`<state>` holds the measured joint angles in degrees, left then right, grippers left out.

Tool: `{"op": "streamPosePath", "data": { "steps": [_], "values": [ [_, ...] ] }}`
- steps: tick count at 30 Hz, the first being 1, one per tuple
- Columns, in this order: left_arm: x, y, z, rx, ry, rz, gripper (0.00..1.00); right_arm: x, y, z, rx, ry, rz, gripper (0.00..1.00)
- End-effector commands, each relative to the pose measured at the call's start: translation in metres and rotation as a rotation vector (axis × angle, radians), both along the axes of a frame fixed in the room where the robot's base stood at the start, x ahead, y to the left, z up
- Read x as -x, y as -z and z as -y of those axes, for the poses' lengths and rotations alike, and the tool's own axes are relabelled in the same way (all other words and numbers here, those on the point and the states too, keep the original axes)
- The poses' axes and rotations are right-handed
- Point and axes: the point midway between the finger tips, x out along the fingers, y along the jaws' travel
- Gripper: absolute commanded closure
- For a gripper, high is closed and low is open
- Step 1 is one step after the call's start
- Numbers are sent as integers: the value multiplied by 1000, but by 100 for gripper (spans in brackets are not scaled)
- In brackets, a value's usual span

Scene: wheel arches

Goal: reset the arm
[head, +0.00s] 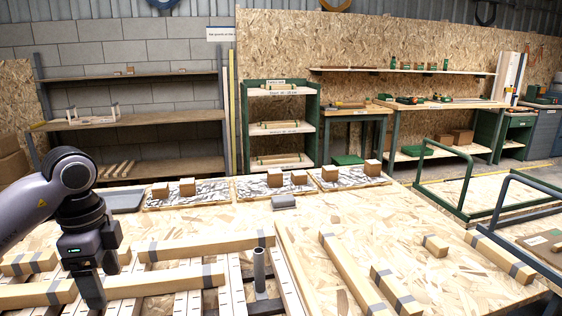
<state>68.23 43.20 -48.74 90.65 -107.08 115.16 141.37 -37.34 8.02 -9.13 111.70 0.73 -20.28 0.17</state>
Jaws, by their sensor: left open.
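My left arm comes in from the left edge, and my left gripper (97,281) points down over the left part of the chipboard table (420,225). Its fingers are beside and in front of the taped wooden beams (143,284), and I cannot tell whether they touch the wood. The gripper is open, with nothing seen between the fingers. Part of the beams behind it is hidden. My right gripper is not in view.
Taped beams (350,268) and short blocks (435,245) lie on the table. A grey upright post (259,270) stands among slotted white rails (237,285). Foil-lined trays (217,192) with small boxes line the back edge. The table's centre-right has clear patches.

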Motion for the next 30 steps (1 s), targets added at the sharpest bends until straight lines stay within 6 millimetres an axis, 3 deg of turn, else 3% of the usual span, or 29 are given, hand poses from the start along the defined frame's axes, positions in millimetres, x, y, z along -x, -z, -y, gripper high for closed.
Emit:
{"op": "streamPosePath", "data": {
  "steps": [3,7,12,15,18,22,26,30],
  "values": [
    [2,25,60,220,213,48,28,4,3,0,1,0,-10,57],
    [11,34,130,506,421,142,28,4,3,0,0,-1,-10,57],
    [32,19,207,891,591,320,28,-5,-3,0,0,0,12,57],
    [43,-2,239,1106,620,453,28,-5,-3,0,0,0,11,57],
    [49,-27,259,1299,594,605,28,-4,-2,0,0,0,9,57],
    [50,-58,266,1500,475,817,28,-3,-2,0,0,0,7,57],
    [41,-82,253,1621,268,1026,28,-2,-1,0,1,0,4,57],
    [25,-89,223,1643,-27,1217,28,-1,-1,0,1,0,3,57]
  ]
}}
